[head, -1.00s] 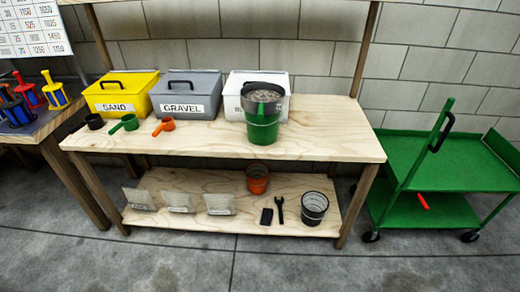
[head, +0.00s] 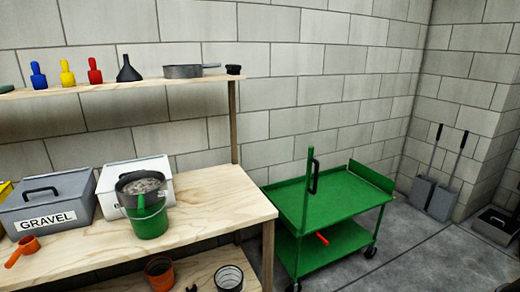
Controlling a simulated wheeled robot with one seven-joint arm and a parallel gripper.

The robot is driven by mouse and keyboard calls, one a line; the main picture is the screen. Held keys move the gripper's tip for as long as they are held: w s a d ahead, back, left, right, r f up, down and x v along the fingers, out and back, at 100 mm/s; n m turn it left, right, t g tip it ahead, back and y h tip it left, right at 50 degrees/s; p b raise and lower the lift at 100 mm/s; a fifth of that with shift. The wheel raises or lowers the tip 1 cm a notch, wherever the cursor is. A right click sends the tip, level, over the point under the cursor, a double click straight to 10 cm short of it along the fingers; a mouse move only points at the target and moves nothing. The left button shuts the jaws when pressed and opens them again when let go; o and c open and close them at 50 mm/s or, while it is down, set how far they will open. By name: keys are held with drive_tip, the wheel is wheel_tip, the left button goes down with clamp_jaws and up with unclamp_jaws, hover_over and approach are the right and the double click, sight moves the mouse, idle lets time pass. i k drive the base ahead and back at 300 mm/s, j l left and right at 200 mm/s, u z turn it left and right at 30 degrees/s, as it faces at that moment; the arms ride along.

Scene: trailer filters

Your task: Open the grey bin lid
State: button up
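The grey bin (head: 48,216) stands on the wooden workbench at the left of the head view, with a GRAVEL label on its front. Its grey lid (head: 45,188) is shut and has a black handle (head: 41,190) on top. My gripper is not in view.
A white bin (head: 112,178) stands right of the grey bin, behind a green bucket (head: 150,222) topped by a pan of gravel. An orange scoop (head: 22,251) lies in front. The workbench's right end (head: 235,205) is clear. A green cart (head: 325,210) stands right, with open floor beside it.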

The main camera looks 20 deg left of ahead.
sight(48, 183)
drive_tip(key=u, duration=2.1)
drive_tip(key=i+u, duration=0.2)
drive_tip(key=i, duration=0.4)
drive_tip(key=i+l+u, duration=0.15)
drive_tip(key=i, duration=0.4)
drive_tip(key=i+l+u, duration=0.2)
drive_tip(key=i, duration=0.4)
drive_tip(key=j, duration=0.1)
